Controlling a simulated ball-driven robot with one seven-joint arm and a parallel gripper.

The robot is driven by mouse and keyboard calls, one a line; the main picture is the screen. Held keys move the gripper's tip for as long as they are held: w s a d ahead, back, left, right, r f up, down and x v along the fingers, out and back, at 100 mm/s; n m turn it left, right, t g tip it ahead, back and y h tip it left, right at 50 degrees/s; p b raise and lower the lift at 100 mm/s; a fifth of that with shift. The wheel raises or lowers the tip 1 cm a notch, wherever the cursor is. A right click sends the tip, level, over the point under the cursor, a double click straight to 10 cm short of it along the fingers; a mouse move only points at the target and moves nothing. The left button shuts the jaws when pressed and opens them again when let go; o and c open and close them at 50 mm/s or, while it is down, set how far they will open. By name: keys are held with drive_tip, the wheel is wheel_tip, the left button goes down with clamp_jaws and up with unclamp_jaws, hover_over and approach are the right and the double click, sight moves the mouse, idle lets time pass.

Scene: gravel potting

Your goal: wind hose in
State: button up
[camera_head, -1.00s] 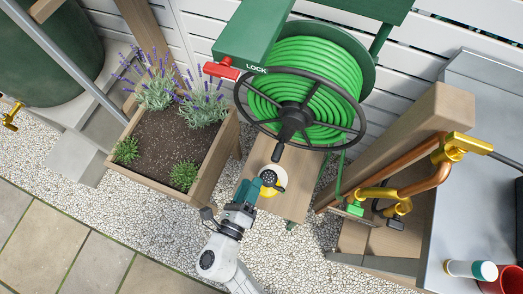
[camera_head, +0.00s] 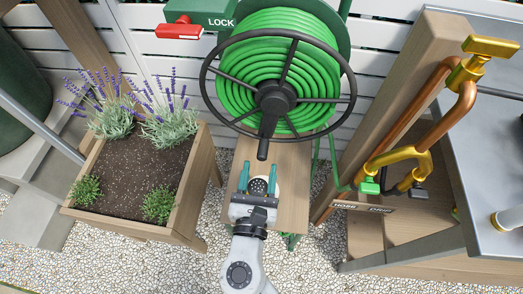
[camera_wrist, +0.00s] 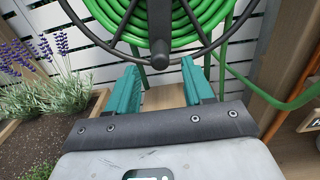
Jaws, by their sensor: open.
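The hose reel holds a coil of green hose (camera_head: 262,62) behind a black spoked handwheel (camera_head: 217,103). The wheel's crank handle (camera_head: 264,140) points down toward me from its hub. My gripper (camera_head: 259,174) is open and empty, just below the handle and apart from it in the head view. In the wrist view, my gripper's teal fingers (camera_wrist: 160,80) stand apart, with the handle (camera_wrist: 160,55) beyond their tips and between them. A red lever (camera_head: 180,31) sits beside the word LOCK on the green housing (camera_head: 215,8).
A wooden planter (camera_head: 183,206) with lavender stands at the left. At the right, a wooden post (camera_head: 392,95) carries copper pipe (camera_head: 461,115) and a brass tap (camera_head: 480,55), with a metal counter (camera_head: 500,180) beyond. A wooden board (camera_head: 290,205) lies beneath the reel.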

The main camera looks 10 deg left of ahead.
sight(262, 160)
drive_tip(key=w, duration=0.6)
drive_tip(key=shift+w+d+b, duration=0.1)
drive_tip(key=shift+w+b, duration=0.15)
drive_tip(key=shift+b, duration=0.1)
drive_tip(key=shift+c, duration=0.5)
clamp_jaws()
